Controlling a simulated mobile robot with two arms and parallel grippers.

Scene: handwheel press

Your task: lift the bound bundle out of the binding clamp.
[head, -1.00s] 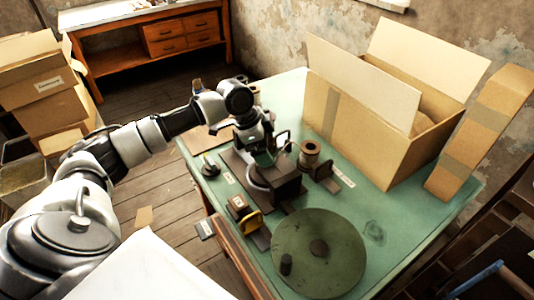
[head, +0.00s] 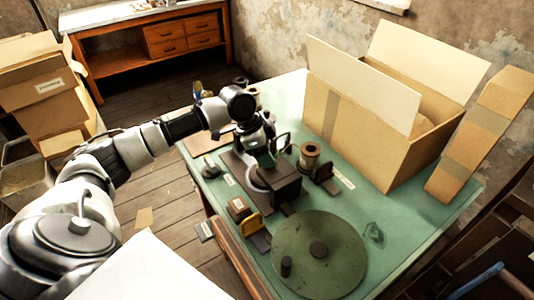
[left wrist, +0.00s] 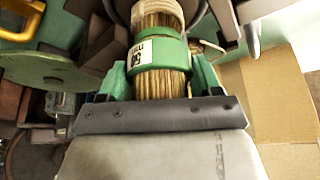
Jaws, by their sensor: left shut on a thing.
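The bound bundle (left wrist: 160,82) shows in the left wrist view as a thick sheaf of thin straw-coloured sticks. A green band (left wrist: 157,52) with a white printed label goes around it. My left gripper (left wrist: 158,88) has a green finger on each side of the bundle and is shut on it. In the head view my left gripper (head: 264,156) is over the dark binding clamp (head: 284,184) on the green table. There the hand mostly hides the bundle, and I cannot tell whether it is clear of the clamp. My right gripper is not in view.
A large round green handwheel (head: 318,255) lies at the table's front. A spool (head: 309,155) stands right of the clamp. An open cardboard box (head: 365,125) fills the back right. A small block and a yellow-handled piece (head: 251,224) sit at the left front.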

